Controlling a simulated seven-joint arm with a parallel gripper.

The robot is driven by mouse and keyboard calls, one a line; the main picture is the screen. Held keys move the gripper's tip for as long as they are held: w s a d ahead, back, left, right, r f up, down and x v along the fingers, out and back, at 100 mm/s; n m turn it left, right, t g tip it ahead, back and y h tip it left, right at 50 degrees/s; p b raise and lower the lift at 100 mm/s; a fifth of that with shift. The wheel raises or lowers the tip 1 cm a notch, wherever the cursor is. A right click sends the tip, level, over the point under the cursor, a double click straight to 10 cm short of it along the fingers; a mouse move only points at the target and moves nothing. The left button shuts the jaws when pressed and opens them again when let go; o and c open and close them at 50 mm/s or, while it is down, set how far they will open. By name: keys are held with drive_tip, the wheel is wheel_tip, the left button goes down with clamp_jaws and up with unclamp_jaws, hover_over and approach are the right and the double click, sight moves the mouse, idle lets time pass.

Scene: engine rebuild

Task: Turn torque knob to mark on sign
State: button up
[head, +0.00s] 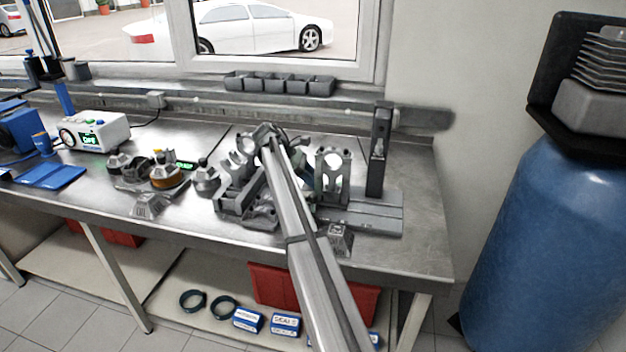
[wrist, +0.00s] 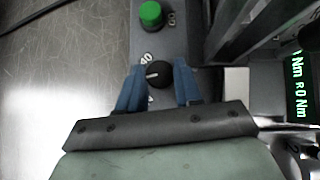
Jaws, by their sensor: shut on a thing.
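The torque knob (wrist: 158,74) is a round black knob with a pale pointer line, on a grey panel in the wrist view. The line points roughly left, a little below the printed 40. Part of another printed number shows below the knob; a finger partly hides it. My gripper (wrist: 159,82) has blue fingers, one on each side of the knob, and is shut on it. A dark display (wrist: 302,87) with green characters, including "Nm", stands at the right edge, cut off and turned sideways. I cannot make out a sign with the mark. In the head view my arm hides the knob.
A green button (wrist: 150,14) sits on the panel beyond the knob. In the head view, grey engine parts (head: 333,175) crowd around my arm on the steel bench. A dark upright post (head: 379,150) stands to the right.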

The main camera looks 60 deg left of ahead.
drive_tip(key=shift+m+h, duration=0.3)
drive_tip(key=shift+m, duration=0.2)
drive_tip(key=o, duration=0.8)
drive_tip(key=shift+c, duration=0.2)
